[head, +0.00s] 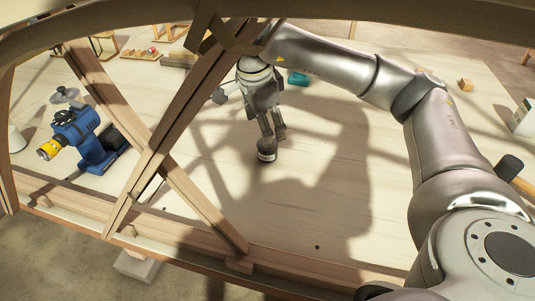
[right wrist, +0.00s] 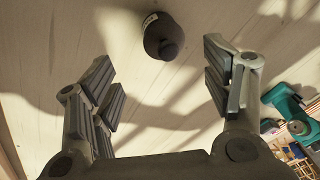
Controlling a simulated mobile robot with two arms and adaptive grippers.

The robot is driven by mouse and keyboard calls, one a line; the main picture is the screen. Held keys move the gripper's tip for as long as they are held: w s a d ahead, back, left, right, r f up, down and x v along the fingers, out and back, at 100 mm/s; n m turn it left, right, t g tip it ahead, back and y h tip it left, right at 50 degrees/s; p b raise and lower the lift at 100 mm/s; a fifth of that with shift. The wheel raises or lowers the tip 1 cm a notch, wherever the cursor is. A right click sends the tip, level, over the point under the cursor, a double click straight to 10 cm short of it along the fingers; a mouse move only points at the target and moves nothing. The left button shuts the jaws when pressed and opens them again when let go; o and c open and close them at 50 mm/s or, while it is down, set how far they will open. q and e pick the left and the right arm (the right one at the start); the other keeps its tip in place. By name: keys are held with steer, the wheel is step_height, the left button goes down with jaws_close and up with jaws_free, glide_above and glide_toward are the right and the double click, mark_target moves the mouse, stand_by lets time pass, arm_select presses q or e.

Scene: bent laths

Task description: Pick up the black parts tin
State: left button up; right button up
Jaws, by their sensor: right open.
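The black parts tin (head: 267,150) is small, dark and rounded, with a pale label. It stands on the pale wooden tabletop (head: 330,190) near the middle of the head view. It also shows at the top of the right wrist view (right wrist: 163,38), label toward the upper left. My right gripper (head: 273,134) points down at it from behind a bent-wood frame. In the right wrist view its fingers (right wrist: 160,72) are spread and empty, and the tin appears just beyond the gap, apart from both fingers. My left gripper is in neither view.
The bent lath frame (head: 172,115) crosses the front and left, close to my right wrist. A blue and yellow power tool (head: 85,138) stands at left. A teal object (head: 298,78) lies behind the gripper. A dark-headed mallet (head: 509,168) is at right. The tabletop right of the tin is clear.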

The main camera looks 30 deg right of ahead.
mark_target(269, 148)
steer(key=m, duration=0.4)
steer(key=d+m+y+b, duration=0.1)
steer(key=m, duration=0.2)
steer(key=shift+w+g, duration=0.35)
steer(key=shift+g, duration=0.05)
steer(key=m, duration=0.3)
steer(key=m+y, duration=0.1)
steer(key=shift+w+d+r+m, duration=0.15)
steer(key=shift+d+r+m, duration=0.1)
steer(key=shift+d+m, duration=0.15)
step_height(269, 148, down, 5)
steer(key=shift+f, duration=0.15)
steer(key=shift+w+d+f+p, duration=0.1)
steer(key=shift+w+f+p, duration=0.1)
steer(key=shift+f, duration=1.2)
steer(key=shift+w+d+f+p, duration=0.1)
steer(key=shift+f+p, duration=0.1)
steer(key=shift+f, duration=1.15)
steer(key=shift+a, duration=0.1)
steer(key=shift+c, duration=0.3)
steer(key=shift+r, duration=0.1)
steer(key=c, duration=1.1)
steer(key=shift+o, duration=0.2)
